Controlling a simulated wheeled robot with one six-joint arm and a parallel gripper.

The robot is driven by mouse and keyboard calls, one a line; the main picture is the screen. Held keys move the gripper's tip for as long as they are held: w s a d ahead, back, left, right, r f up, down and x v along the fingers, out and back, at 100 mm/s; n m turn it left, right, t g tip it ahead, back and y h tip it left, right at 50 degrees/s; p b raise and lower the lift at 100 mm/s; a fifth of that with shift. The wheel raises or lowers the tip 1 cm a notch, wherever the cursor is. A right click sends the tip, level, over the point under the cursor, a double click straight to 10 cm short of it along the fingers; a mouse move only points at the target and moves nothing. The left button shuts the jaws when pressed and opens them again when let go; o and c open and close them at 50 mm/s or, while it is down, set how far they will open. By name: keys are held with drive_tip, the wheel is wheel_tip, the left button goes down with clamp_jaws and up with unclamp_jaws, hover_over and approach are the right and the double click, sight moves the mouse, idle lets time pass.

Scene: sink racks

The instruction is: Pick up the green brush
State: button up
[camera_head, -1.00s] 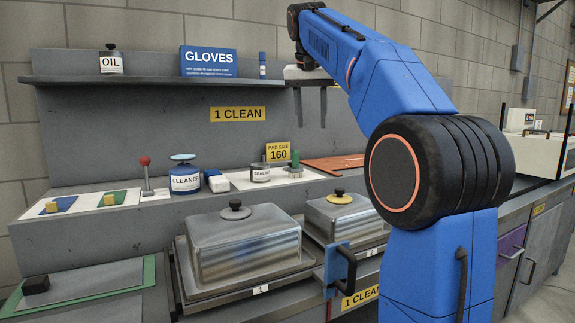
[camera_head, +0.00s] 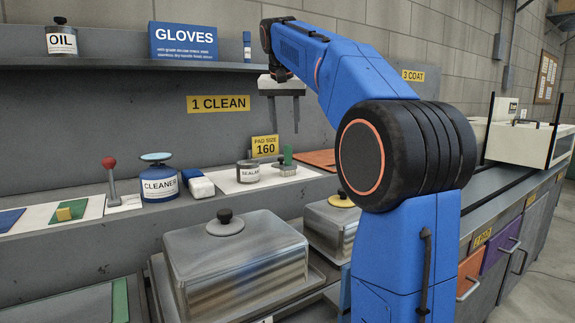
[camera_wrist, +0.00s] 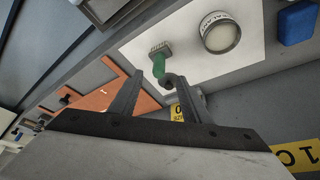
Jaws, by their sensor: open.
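The green brush (camera_head: 287,158) stands on the white mat on the ledge, handle up, beside the sealant tin (camera_head: 248,171). In the wrist view the brush (camera_wrist: 158,67) shows a green handle and a grey bristle head. My gripper (camera_head: 284,127) is open and empty, pointing down. In the head view its fingers appear above the brush and the yellow pad size sign (camera_head: 265,147). In the wrist view the brush lies just beyond the fingertips (camera_wrist: 160,84), with no contact visible. The exact depth gap is unclear.
A blue cleaner tin (camera_head: 160,184), a white-and-blue block (camera_head: 199,186) and a red-knobbed lever (camera_head: 111,178) stand left on the ledge. A shelf (camera_head: 110,68) with the gloves box (camera_head: 184,41) runs above. Lidded metal trays (camera_head: 235,260) sit in front.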

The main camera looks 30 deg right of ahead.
sight(287, 147)
drive_tip(key=x, duration=0.5)
drive_tip(key=shift+w+d+f, duration=0.15)
drive_tip(key=shift+f, duration=0.2)
drive_tip(key=shift+w+d+x, duration=0.1)
drive_tip(key=shift+x, duration=1.15)
drive_tip(key=shift+w+d+x, duration=0.1)
drive_tip(key=shift+x, duration=1.15)
drive_tip(key=shift+r, duration=0.15)
clamp_jaws()
